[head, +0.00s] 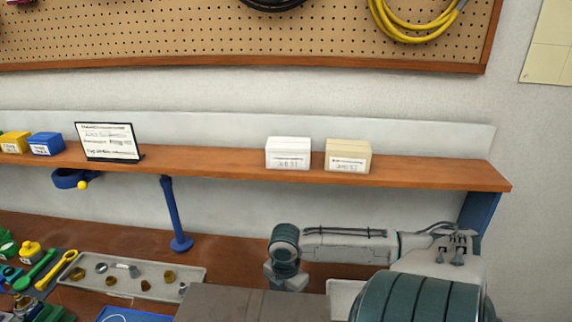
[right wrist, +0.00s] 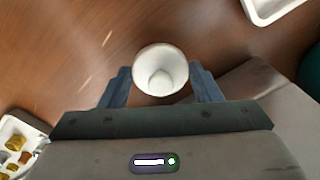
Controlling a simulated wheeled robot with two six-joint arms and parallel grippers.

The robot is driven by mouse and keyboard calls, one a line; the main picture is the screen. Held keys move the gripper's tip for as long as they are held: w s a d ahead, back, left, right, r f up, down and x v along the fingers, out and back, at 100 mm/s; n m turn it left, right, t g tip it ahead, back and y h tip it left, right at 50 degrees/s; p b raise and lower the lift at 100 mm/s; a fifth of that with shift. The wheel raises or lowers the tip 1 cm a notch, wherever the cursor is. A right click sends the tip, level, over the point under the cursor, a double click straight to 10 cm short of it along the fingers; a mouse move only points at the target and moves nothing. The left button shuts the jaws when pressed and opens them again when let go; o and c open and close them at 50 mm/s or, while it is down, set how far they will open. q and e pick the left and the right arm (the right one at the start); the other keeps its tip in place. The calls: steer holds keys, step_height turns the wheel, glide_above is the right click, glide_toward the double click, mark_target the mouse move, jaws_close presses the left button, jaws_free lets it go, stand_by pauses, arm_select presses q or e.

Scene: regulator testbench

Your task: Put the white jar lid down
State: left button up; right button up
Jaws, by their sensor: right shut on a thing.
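The white jar lid (right wrist: 160,72) is round and cup-like, with a small bump inside. It shows in the right wrist view between the two blue-grey fingers of my right gripper (right wrist: 160,78), which is shut on it. Brown wooden bench surface (right wrist: 60,60) lies below and around it; I cannot tell the exact gap between lid and bench. In the head view my right arm reaches in from the right, but the lid and fingertips do not show there. My left gripper is in neither view.
A grey tray of brass fittings (head: 150,287) lies on the bench at left, beside green and yellow tools. A white tray (head: 343,286) is partly hidden behind my right arm. A shelf (head: 230,177) with small boxes runs above. Bare bench shows behind the grey tray.

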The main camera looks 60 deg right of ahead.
steer(key=shift+f, duration=1.55)
steer(key=o, duration=0.8)
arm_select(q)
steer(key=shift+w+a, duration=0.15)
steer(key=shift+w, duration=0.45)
arm_select(e)
steer(key=shift+o, duration=0.8)
steer(key=shift+r, duration=0.1)
